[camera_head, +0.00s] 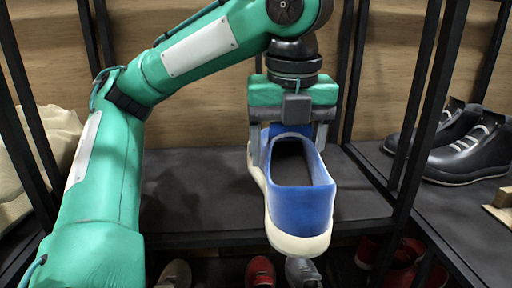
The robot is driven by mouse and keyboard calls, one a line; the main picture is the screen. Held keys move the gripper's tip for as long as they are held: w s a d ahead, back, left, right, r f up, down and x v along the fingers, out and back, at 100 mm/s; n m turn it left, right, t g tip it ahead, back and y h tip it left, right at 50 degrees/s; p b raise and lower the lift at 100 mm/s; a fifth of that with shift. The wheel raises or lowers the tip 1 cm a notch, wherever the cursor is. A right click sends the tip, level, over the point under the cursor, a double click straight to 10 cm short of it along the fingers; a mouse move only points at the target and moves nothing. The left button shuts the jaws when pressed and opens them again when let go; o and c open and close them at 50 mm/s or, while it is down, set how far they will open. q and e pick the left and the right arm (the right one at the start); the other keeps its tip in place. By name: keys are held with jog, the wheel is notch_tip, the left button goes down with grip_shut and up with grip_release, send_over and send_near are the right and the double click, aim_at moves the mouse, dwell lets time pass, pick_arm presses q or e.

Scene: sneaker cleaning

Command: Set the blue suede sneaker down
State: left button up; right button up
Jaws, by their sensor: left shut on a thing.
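The blue suede sneaker (312,209) with a cream sole is in the middle of the head view. Its opening faces up and its nearer end points toward me. My left gripper (291,137) comes down from above and is shut on the sneaker's far part, with a finger on either side. The sneaker is over the front part of the dark shelf (210,201). I cannot tell whether its sole touches the shelf. My right gripper is not in view.
Black shoes (470,150) stand on the shelf at the right. Black rack posts (423,120) rise on both sides. More shoes, one red (260,272), sit on a lower level. Pale cloth-like material (40,150) is at the left. The shelf left of the sneaker is clear.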

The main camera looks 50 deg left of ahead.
aim_at(278, 157)
pick_arm(q)
jog(key=w+a, duration=0.1)
jog(key=a, duration=0.1)
jog(key=w+a+p, duration=0.1)
jog(key=w+a, duration=0.1)
jog(key=shift+a+r, duration=0.1)
jog(key=shift+r, duration=0.1)
jog(key=w+a+f+p, duration=0.2)
jog(key=w+a+f, duration=0.2)
jog(key=w+a, duration=0.3)
jog(key=shift+w+a, duration=0.2)
jog(key=shift+a, duration=0.8)
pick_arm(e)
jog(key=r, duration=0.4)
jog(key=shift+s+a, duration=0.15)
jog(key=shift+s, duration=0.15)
pick_arm(q)
notch_tip(278, 157, down, 2)
jog(key=shift+f, duration=0.45)
jog(key=shift+w+a+p, duration=0.1)
jog(key=shift+a+p, duration=0.1)
jog(key=shift+p, duration=0.15)
jog(key=shift+f, duration=0.35)
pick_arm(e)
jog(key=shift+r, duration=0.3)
